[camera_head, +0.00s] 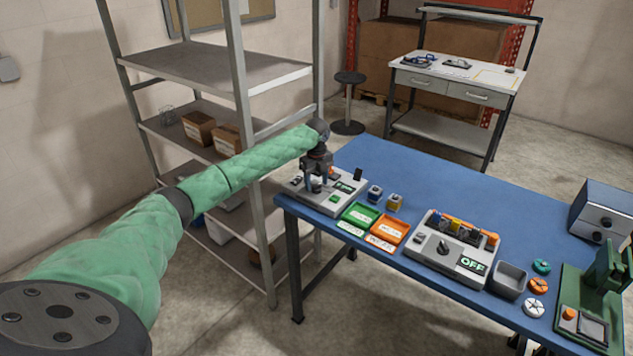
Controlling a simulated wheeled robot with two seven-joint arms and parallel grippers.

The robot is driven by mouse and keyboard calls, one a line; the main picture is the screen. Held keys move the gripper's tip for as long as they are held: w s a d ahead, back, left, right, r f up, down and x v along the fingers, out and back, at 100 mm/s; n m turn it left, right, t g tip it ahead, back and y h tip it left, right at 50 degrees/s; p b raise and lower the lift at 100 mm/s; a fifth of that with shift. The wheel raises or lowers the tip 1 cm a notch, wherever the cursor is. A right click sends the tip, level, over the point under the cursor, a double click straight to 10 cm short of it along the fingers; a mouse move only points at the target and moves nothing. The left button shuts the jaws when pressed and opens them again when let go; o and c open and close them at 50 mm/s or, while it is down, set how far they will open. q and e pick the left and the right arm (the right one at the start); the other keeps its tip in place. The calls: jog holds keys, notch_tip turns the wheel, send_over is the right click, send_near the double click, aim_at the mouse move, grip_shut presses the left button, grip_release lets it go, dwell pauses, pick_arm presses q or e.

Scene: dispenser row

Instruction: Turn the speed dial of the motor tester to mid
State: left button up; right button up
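Two grey instrument boxes stand on the blue table, and I cannot read which is named the motor tester. The left box (340,204) has a small green-lit display (344,187) and a green button. My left gripper (317,183) points down over its rear left part, with its fingertips at or just above a small dark knob there. Whether they touch or grip it is too small to tell. The middle box (425,252) has a black dial (443,248) and a display (472,265) reading OFF. My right gripper is not in view.
A green tray (361,215) and an orange tray (390,231) lie between the boxes, with small blocks behind. A grey bin (509,280), round parts, a green press and a blue-grey box (602,213) stand at right. The table's back is clear. A metal shelf stands left.

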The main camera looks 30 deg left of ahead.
aim_at(316, 185)
pick_arm(q)
jog(key=shift+r, duration=0.15)
notch_tip(316, 185, up, 6)
jog(key=b, duration=0.2)
jog(key=shift+b, duration=0.4)
jog(key=shift+r, duration=0.75)
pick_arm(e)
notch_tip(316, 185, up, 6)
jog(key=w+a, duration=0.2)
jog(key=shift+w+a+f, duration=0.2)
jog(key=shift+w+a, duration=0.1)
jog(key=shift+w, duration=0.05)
pick_arm(q)
jog(key=shift+f, duration=0.1)
